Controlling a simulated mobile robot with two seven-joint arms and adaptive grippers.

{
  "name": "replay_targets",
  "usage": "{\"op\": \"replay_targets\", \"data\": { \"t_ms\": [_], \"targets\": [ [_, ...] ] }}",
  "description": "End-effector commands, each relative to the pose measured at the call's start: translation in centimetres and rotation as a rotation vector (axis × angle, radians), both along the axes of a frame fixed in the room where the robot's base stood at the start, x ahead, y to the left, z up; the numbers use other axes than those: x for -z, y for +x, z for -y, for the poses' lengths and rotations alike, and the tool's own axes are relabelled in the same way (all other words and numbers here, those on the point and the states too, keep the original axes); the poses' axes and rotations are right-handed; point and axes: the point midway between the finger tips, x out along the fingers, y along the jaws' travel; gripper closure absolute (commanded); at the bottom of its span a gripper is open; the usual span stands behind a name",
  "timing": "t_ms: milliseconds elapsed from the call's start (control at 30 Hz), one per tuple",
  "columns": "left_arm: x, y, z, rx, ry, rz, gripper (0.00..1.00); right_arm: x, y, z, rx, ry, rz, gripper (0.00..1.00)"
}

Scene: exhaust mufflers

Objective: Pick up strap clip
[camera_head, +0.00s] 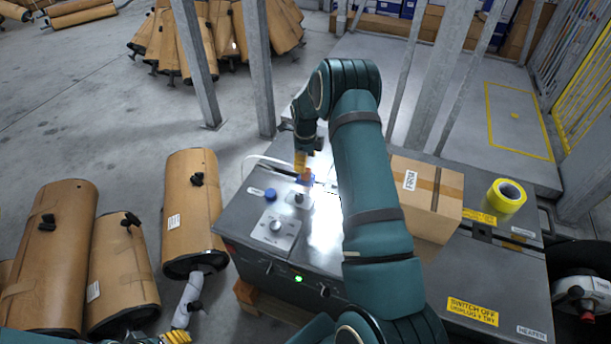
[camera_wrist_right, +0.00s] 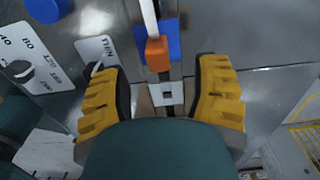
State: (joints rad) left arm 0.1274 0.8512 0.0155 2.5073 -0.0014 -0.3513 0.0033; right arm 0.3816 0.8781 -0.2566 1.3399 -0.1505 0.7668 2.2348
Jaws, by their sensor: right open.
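A small orange block (camera_wrist_right: 159,55), which looks like the strap clip, sits at the end of a white strap (camera_wrist_right: 150,20) over a blue pad (camera_wrist_right: 172,38). My right gripper (camera_wrist_right: 162,88) is open, its two yellow ridged fingers apart and nothing between them touching either one. The orange block lies just ahead of the gap between the fingers. In the head view my right gripper (camera_head: 302,158) hangs low over the grey machine, and the clip is hard to tell from the finger there. A yellow ridged part of my left gripper (camera_head: 177,338) shows at the bottom edge.
The grey machine top (camera_head: 340,265) carries knobs and a blue button (camera_head: 270,194). A cardboard box (camera_head: 425,195) and a yellow tape roll (camera_head: 506,196) stand to the right of my right arm. Brown wrapped mufflers (camera_head: 190,210) stand at left. A metal post (camera_head: 258,65) rises behind.

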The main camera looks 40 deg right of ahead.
Motion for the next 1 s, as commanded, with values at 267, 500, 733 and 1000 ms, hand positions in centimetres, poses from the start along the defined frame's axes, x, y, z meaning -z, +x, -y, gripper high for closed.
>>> {"op": "replay_targets", "data": {
  "t_ms": [267,500,733,1000],
  "targets": [
    [0.3,0.1,0.0,-0.001,0.0,0.002,0.53,1.6,-0.1,0.0,0.0,0.0,0.001,0.38],
    [1.2,0.2,0.0,-0.001,0.001,0.006,0.53,5.0,-0.5,-0.1,-0.001,0.001,0.0,0.38],
    [1.3,0.3,0.0,-0.002,0.001,0.007,0.53,6.0,-0.4,-0.1,-0.001,-0.001,0.003,0.38],
    [1.3,0.3,0.0,-0.002,0.001,0.007,0.53,5.9,-0.4,-0.1,-0.001,0.0,0.001,0.92]
  ]
}}
